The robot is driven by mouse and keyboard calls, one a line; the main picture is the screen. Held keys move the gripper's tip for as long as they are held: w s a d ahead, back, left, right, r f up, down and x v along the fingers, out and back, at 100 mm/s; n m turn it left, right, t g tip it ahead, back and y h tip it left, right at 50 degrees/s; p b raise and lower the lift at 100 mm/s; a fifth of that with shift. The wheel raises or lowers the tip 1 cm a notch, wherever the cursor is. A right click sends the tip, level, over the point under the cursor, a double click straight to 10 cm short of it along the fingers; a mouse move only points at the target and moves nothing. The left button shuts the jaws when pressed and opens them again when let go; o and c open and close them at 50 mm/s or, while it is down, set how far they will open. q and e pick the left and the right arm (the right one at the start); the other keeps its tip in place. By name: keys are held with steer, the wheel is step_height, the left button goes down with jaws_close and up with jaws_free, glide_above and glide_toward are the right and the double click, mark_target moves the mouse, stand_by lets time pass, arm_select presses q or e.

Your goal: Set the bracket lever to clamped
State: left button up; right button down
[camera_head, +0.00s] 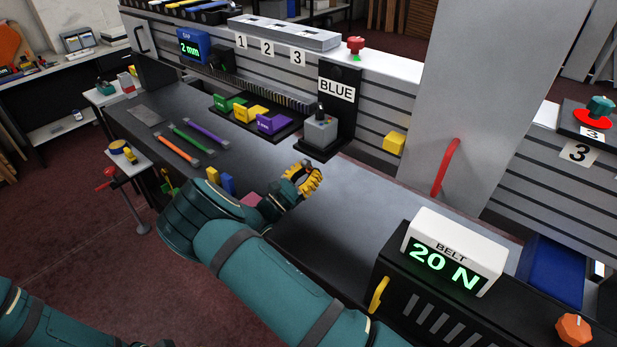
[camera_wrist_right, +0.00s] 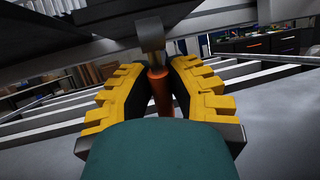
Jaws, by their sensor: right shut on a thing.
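My right gripper (camera_head: 308,180) is over the dark work table (camera_head: 350,204), in front of the black BLUE stand. In the right wrist view, its yellow fingers (camera_wrist_right: 160,95) are closed around a copper-orange grip (camera_wrist_right: 161,92). A grey metal piece (camera_wrist_right: 150,40) continues from this grip toward a dark part at the top. This looks like the bracket lever, but its label and setting do not show. In the head view, the lever is hidden by my gripper. My left gripper is out of view.
The black BLUE stand (camera_head: 338,92) holds a grey block behind my gripper. A white BELT display (camera_head: 455,250) reading 20 N stands at the right. Coloured blocks (camera_head: 250,114) and strips (camera_head: 190,140) lie to the left. A red handle (camera_head: 446,167) is at the grey column.

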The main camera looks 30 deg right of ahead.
steer(key=shift+w+d+r+m+h+b, duration=0.1)
steer(key=shift+d+m+h+b, duration=0.3)
steer(key=shift+h, duration=0.5)
steer(key=shift+r, duration=0.1)
steer(key=c, duration=0.9)
jaws_free()
steer(key=shift+v, duration=3.8)
